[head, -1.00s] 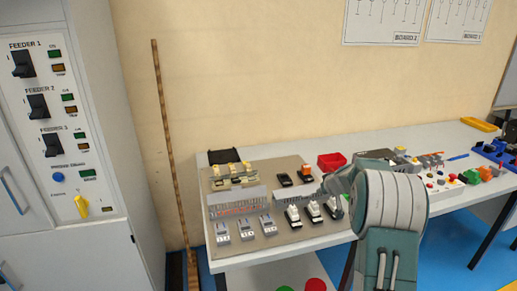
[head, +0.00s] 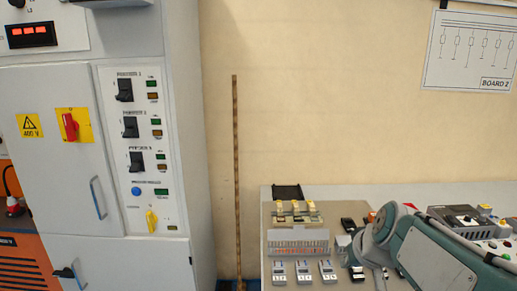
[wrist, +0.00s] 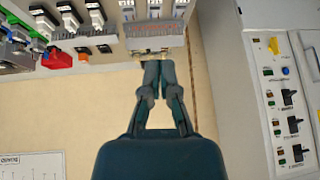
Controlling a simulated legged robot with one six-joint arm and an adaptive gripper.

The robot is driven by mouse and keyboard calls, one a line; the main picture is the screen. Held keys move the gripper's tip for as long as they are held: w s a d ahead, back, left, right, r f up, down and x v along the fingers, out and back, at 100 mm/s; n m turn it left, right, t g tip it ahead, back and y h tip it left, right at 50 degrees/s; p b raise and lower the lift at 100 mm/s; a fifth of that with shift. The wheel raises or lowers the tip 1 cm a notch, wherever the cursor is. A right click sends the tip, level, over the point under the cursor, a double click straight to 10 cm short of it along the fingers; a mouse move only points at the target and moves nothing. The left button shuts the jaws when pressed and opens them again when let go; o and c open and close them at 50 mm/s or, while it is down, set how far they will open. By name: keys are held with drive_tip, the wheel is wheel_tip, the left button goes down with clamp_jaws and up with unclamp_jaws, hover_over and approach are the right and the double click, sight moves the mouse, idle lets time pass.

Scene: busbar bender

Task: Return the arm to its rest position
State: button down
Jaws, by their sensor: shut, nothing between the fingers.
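My arm (head: 440,255) shows at the lower right of the head view, over the right part of the bench; I cannot make out its fingers there. In the wrist view my gripper (wrist: 159,68) is shut and empty, its two dark teal fingers together. The picture there is upside down. The fingertips appear in front of the wall and near the edge of the component board; the exact gap cannot be told.
The bench board (head: 285,245) carries a terminal strip (head: 298,241) and several grey modules (head: 303,272). A grey cabinet (head: 145,75) with feeder switches stands at the left. A thin brown pole (head: 236,170) leans by the wall.

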drive_tip(key=s+a+f, duration=0.1)
drive_tip(key=s, duration=0.7)
drive_tip(key=s+a+f+h, duration=0.1)
drive_tip(key=s+a, duration=0.1)
drive_tip(key=s, duration=0.7)
drive_tip(key=shift+f+m+g, duration=0.25)
drive_tip(key=shift+m+g, duration=0.15)
